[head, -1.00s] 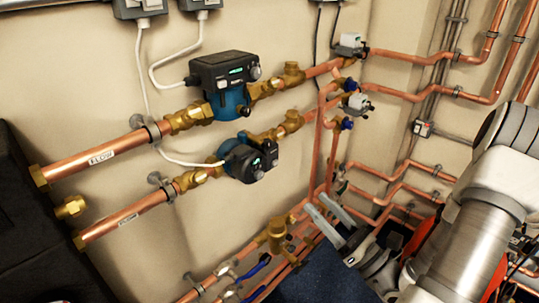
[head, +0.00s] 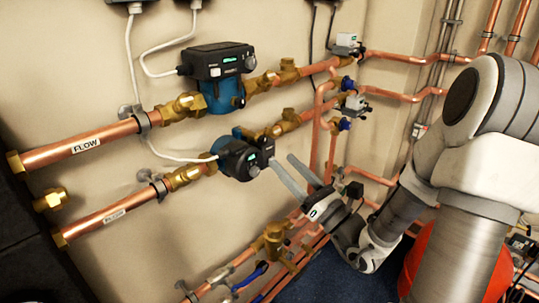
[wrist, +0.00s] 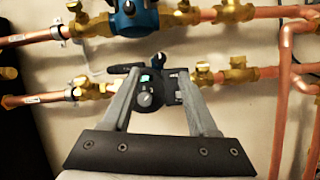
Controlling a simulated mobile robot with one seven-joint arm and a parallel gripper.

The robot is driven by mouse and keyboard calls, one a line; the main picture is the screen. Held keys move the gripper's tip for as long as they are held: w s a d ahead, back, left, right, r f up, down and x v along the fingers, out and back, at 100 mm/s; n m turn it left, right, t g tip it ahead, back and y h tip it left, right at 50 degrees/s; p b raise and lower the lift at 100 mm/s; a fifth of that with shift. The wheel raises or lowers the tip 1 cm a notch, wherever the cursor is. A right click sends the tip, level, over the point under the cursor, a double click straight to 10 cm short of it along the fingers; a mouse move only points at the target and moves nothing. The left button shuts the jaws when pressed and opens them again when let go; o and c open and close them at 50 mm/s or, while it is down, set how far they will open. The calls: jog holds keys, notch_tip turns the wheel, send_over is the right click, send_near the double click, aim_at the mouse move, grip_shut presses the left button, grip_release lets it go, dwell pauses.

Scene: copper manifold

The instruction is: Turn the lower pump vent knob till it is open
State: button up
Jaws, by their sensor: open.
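The lower pump (head: 238,158) is a dark blue and black body on the lower copper pipe, with a small lit green display. Its grey round vent knob (head: 254,171) is on the black front face; it also shows in the wrist view (wrist: 145,100). I cannot tell from its look how far it is turned. My gripper (head: 280,160) is open and empty, just right of the pump in the head view. In the wrist view its two fingers (wrist: 158,74) spread either side of the pump face, with the knob between them in the picture. No contact is visible.
The upper pump (head: 222,75) sits close above, with its own grey knob and a white cable. Brass valves (head: 182,178) flank the lower pump. Vertical copper pipes (head: 317,140) stand behind my gripper. A brass valve (head: 273,236) and blue-handled pipes lie below.

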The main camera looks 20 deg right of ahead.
aim_at(265, 142)
jog(key=x, duration=0.6)
jog(key=shift+w+a+r, duration=0.15)
jog(key=shift+w, duration=0.15)
grip_shut()
